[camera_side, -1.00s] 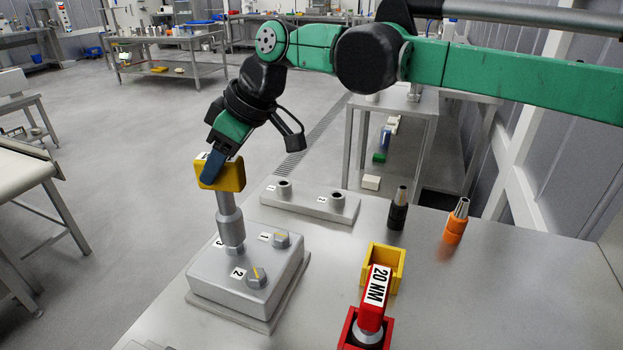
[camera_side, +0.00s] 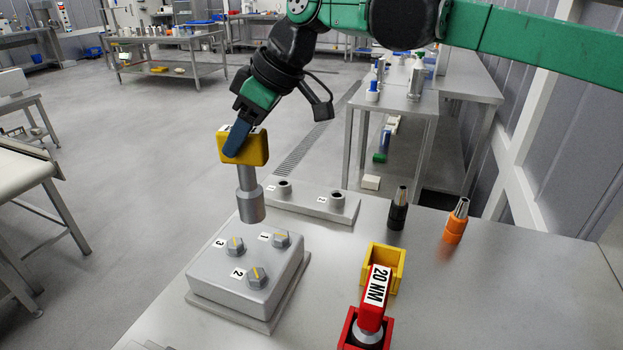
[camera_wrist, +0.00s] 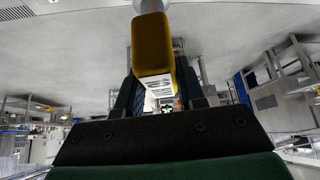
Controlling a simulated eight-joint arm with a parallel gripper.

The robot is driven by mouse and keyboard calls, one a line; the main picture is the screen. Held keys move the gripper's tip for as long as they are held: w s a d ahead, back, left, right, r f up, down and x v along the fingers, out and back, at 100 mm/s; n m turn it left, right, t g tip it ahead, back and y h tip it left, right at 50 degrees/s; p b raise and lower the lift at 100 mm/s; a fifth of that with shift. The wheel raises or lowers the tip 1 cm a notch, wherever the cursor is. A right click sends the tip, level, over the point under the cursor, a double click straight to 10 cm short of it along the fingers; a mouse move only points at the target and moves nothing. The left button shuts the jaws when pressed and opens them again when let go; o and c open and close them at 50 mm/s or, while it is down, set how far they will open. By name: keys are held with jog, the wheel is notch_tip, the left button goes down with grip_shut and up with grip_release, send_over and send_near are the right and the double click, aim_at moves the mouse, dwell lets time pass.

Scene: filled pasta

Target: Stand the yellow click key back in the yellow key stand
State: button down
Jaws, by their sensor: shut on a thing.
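The yellow click key (camera_side: 243,149) has a yellow block handle and a grey metal shaft ending in a wide socket. My gripper (camera_side: 237,140) is shut on its handle and holds the key in the air, socket down and slightly tilted. The socket is above the grey block, clear of its bolts. In the wrist view the yellow handle (camera_wrist: 153,45) is between my fingers (camera_wrist: 158,90). The yellow key stand (camera_side: 383,268) is an open-topped box on the table at the right, and it looks empty.
The grey block (camera_side: 247,270) carries bolts numbered 1, 2 and 3. A red key (camera_side: 376,290) stands in a red stand (camera_side: 351,335) just in front of the yellow stand. A plate with two posts (camera_side: 310,204), a black nozzle (camera_side: 398,212) and an orange nozzle (camera_side: 456,222) stand behind.

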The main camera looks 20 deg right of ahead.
jog(key=s+d+f+m, duration=0.1)
jog(key=s+d, duration=0.4)
jog(key=d, duration=0.4)
jog(key=s+d+f+m, duration=0.1)
jog(key=s+d, duration=0.3)
jog(key=d, duration=0.5)
jog(key=shift+s+f+t+h, duration=0.3)
jog(key=shift+s+t+h, duration=0.1)
jog(key=shift+f, duration=0.15)
jog(key=shift+f, duration=4.25)
jog(key=shift+c, duration=2.2)
grip_release()
